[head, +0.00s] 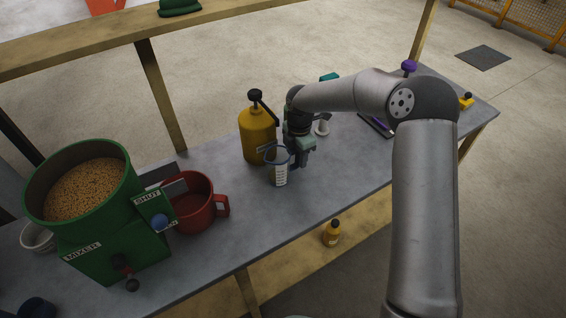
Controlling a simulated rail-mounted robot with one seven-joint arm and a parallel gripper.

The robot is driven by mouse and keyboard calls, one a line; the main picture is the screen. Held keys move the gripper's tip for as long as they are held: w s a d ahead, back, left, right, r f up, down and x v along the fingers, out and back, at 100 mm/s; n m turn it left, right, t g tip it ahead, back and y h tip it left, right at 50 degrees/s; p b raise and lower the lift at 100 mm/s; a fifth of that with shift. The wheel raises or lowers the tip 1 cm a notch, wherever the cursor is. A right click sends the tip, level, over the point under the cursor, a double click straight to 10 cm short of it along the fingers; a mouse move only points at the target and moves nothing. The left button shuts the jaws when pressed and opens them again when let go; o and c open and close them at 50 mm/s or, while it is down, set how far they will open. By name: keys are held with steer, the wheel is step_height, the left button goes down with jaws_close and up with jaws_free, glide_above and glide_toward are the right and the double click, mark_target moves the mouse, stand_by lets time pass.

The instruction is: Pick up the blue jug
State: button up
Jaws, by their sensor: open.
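A small bluish, see-through jug (279,172) with white markings stands upright on the grey workbench (330,185), just in front of a yellow pump bottle (254,138). My gripper (284,155) is open at the jug's upper part, pointing down. Its fingers appear to be on either side of the jug near the rim. I cannot tell whether they touch it. The gripper body hides part of the jug's right side and some of the bench behind it.
A red mug-like pot (194,205) and a green mixer (112,240) full of grain stand to the left. A white object (322,128) stands close behind my gripper. A small yellow bottle (332,234) is on the lower shelf. The bench front right of the jug is clear.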

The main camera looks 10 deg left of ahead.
steer(key=shift+f, duration=0.45)
jaws_close()
steer(key=shift+r, duration=0.25)
